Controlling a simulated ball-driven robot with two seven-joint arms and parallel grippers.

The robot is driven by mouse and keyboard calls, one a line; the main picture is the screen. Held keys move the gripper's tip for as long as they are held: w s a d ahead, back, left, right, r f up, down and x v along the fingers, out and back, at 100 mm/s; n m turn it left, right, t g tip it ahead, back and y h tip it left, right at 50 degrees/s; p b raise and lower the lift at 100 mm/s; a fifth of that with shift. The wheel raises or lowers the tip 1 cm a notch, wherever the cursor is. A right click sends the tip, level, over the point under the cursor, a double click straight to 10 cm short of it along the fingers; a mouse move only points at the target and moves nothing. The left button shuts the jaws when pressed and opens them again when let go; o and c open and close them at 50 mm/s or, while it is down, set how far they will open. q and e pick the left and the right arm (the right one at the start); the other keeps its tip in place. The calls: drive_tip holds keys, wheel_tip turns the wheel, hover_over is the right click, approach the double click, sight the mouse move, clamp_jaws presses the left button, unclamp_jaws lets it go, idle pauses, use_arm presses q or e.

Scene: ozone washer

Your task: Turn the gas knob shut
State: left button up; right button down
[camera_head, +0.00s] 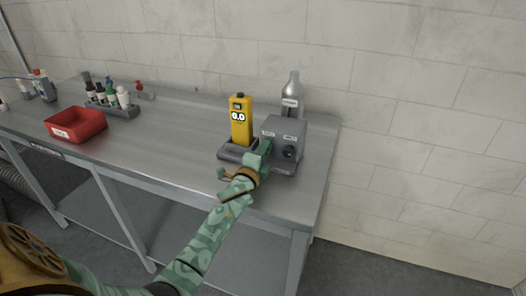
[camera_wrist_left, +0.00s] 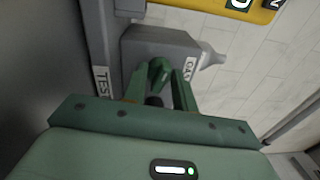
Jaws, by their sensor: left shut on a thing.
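The grey box (camera_head: 282,128) stands near the right end of the steel bench, with two small white labels on its front. In the left wrist view the same box (camera_wrist_left: 160,45) carries a label reading GAS (camera_wrist_left: 190,68). My left gripper (camera_head: 264,149) reaches the left part of the box's front. In the left wrist view its green fingers (camera_wrist_left: 160,75) are closed in at the box beside that label. It is shut on what seems to be the gas knob, which the fingers mostly hide. The knob's angle cannot be told. My right gripper is not in view.
A dark round knob (camera_head: 289,152) shows on the box's right front. A yellow meter (camera_head: 240,124) stands in a dock just left of the box. A metal bottle (camera_head: 292,92) stands behind it. A red bin (camera_head: 76,124) and several small bottles sit farther left. The bench (camera_head: 170,135) between is clear.

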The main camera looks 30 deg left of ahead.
use_arm(q)
drive_tip(key=shift+f+n+p, duration=0.15)
drive_tip(key=shift+n+p, duration=0.15)
drive_tip(key=shift+n, duration=1.3)
drive_tip(key=o, duration=1)
drive_tip(key=shift+c, duration=0.2)
drive_tip(key=shift+s, duration=0.2)
drive_tip(key=r+p+v, duration=0.1)
drive_tip(key=p+v, duration=0.1)
drive_tip(key=v, duration=1.4)
drive_tip(key=shift+f+p, duration=0.3)
drive_tip(key=shift+f, duration=0.15)
